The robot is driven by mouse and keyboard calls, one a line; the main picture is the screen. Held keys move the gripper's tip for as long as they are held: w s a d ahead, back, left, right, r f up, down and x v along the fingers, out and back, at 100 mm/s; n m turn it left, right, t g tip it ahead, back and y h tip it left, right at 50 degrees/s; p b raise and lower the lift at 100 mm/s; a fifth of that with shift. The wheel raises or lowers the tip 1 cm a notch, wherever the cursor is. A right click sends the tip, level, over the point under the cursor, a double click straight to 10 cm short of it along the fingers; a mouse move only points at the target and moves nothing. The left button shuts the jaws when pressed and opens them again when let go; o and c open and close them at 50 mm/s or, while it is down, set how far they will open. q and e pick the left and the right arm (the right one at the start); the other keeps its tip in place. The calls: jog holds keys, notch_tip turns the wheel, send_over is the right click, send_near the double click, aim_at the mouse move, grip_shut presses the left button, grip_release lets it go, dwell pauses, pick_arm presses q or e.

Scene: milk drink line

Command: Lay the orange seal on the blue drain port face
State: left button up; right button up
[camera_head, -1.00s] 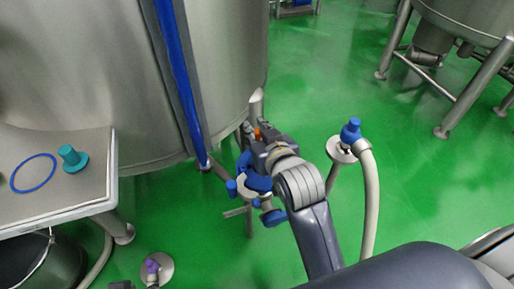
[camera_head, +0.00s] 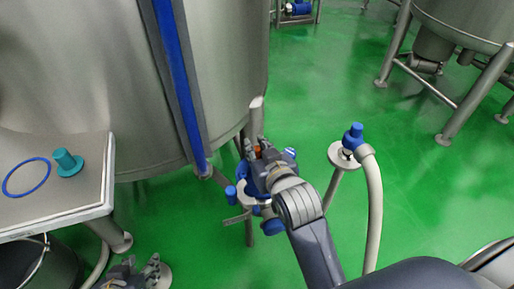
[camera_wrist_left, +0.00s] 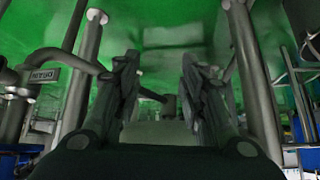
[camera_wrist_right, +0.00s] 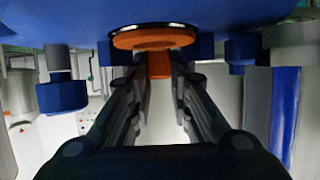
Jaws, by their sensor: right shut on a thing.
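The orange seal (camera_wrist_right: 153,38) shows in the right wrist view as a flat disc with a tab between my right gripper's fingertips (camera_wrist_right: 158,68). The disc lies over a shiny ring on the blue drain port face (camera_wrist_right: 80,18); I cannot tell whether it touches. In the head view, a bit of orange (camera_head: 257,149) shows at my right gripper (camera_head: 262,150), beside the blue port parts (camera_head: 243,170) below the tank; the arm hides much of them. My left gripper (camera_head: 136,268) is low at the left, open and empty; its parted fingers show in the left wrist view (camera_wrist_left: 160,70).
A steel table (camera_head: 60,208) at left holds a blue ring (camera_head: 27,178) and a teal plug (camera_head: 67,162). A bucket (camera_head: 35,265) stands below. A blue-topped stand with a hose (camera_head: 353,140) is right of my right gripper. Open green floor (camera_head: 310,90) lies beyond.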

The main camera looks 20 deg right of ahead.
jog(key=o, duration=0.7)
jog(key=shift+o, duration=0.2)
